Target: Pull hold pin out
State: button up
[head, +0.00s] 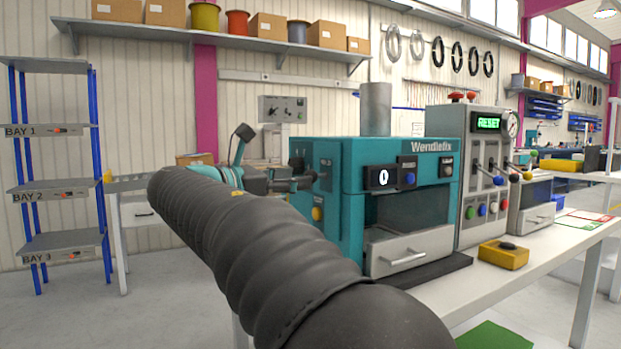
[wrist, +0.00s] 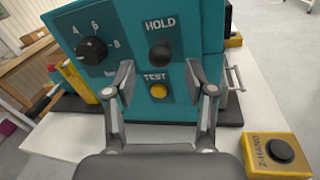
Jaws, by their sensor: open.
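The hold pin (wrist: 160,53) is a dark round knob on the teal machine panel, just under the HOLD label in the wrist view. It stands out toward me. My gripper (wrist: 159,74) is open and empty, with one fingertip to each side of the pin and slightly below it in the picture. I see no contact, and the depth gap is unclear. The pin and the fingertips cannot be made out clearly there.
A yellow TEST button (wrist: 159,91) sits just below the pin, between the fingers. A dial (wrist: 92,49) is to the left. A yellow 2-HAND box (wrist: 279,156) stands at lower right. A grey control cabinet (head: 455,165) stands right of the machine.

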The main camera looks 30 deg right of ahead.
aim_at(315, 176)
jog(key=shift+x, duration=2.6)
grip_shut()
